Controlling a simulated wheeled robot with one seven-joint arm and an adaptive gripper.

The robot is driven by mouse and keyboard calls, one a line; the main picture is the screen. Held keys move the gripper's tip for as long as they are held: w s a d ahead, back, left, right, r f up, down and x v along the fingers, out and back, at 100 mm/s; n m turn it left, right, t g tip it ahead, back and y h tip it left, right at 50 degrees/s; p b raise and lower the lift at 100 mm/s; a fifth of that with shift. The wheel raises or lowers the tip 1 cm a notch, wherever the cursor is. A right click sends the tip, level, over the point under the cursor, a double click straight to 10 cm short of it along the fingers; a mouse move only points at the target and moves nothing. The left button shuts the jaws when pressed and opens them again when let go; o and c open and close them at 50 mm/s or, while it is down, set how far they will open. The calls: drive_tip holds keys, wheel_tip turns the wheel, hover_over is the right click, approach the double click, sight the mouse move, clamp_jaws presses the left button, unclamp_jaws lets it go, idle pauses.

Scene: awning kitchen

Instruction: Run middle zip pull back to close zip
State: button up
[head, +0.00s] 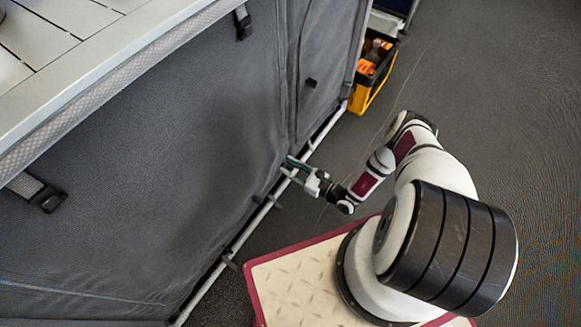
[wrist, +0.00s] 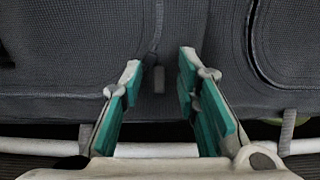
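My gripper (wrist: 160,74) has two fingers with green pads, spread apart with a gap between the tips. A small dark zip pull (wrist: 158,80) hangs in that gap, in front of the grey fabric, and neither finger appears to touch it. The zip pull is too small to make out there.
A white rail (head: 222,262) runs along the panel's foot, and it crosses the wrist view below the fabric (wrist: 60,146). A yellow crate (head: 366,93) with orange items stands at the panel's far end. A grey slatted top (head: 60,35) lies above. Dark floor to the right is open.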

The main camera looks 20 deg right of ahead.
drive_tip(key=v, duration=1.2)
